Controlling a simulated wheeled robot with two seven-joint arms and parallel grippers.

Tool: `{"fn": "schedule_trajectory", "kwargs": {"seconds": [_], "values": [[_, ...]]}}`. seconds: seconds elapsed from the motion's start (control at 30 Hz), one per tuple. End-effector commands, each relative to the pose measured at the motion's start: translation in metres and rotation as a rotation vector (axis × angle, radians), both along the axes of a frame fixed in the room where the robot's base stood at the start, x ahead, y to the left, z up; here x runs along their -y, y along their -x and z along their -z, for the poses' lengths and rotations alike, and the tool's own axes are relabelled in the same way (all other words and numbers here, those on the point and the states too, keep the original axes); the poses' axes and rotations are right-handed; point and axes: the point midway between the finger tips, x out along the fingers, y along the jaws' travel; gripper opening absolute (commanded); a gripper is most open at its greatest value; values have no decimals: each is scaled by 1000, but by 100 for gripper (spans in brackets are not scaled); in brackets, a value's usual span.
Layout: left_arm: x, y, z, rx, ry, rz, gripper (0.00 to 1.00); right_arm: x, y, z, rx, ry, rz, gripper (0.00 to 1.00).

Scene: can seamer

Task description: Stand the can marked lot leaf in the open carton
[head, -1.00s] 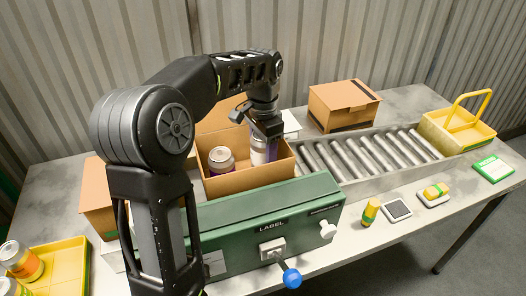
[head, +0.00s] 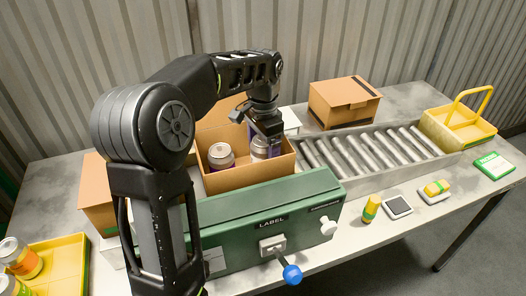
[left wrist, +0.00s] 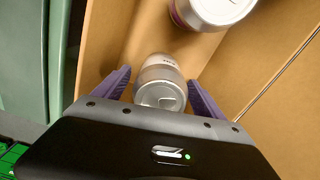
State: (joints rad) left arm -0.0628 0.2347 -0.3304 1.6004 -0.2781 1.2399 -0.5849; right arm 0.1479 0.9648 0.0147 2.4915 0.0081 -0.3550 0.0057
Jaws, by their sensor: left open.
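The open carton (head: 248,179) stands behind the green machine, its flap raised. Two cans stand inside it. One silver-topped can (head: 220,157) is on the left of the carton; it also shows at the top of the left wrist view (left wrist: 212,10). The other can (head: 259,152) is at the right, partly hidden by my left gripper (head: 266,150). In the left wrist view this can (left wrist: 160,92) sits between my open purple fingers, with gaps visible on both sides. No lot mark is readable on either can. My right gripper is out of view.
The green label machine (head: 262,222) with a blue-knobbed lever (head: 291,275) stands in front of the carton. A roller conveyor (head: 375,152) runs right. A closed box (head: 343,103) is behind it. A yellow tray (head: 58,268) with cans is at the lower left.

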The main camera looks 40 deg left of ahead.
Motion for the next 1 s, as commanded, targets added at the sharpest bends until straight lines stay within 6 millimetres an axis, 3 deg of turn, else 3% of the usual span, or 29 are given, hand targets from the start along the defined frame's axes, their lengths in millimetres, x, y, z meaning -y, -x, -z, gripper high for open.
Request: {"fn": "schedule_trajectory", "kwargs": {"seconds": [0.17,0.37,0.6,0.7,1.0], "values": [[0,0,-2,0,0,0,81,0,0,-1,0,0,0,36],[0,-1,-18,4,-1,0,81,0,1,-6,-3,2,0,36],[0,-1,-61,5,-1,0,81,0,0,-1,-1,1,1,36],[0,0,-81,1,0,0,81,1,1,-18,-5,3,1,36],[0,0,-88,0,0,0,81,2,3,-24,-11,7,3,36]]}}
